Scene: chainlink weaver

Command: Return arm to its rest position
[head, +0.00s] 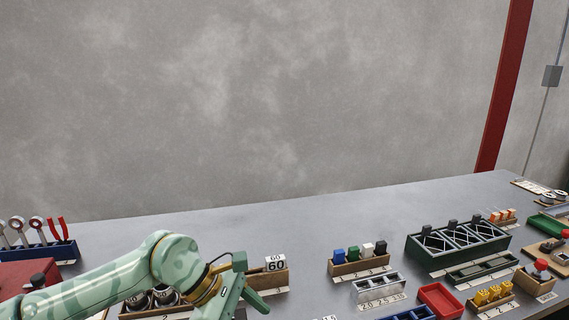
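My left arm comes in from the lower left, mottled pale green with a brass-coloured wrist ring. My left gripper (243,299) is at the bottom, in front of a wooden block holder (268,281) with cards marked 60. One finger runs down to the bottom edge of the picture, so I cannot tell how far apart the fingers are. I see no object between them. My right gripper is not in view.
The grey bench (300,221) is clear along the back. A blue tool rack (45,252) and a red box (22,278) stand left. A holder with coloured blocks (359,267), a red tray (440,300) and a dark green crate (458,245) stand right.

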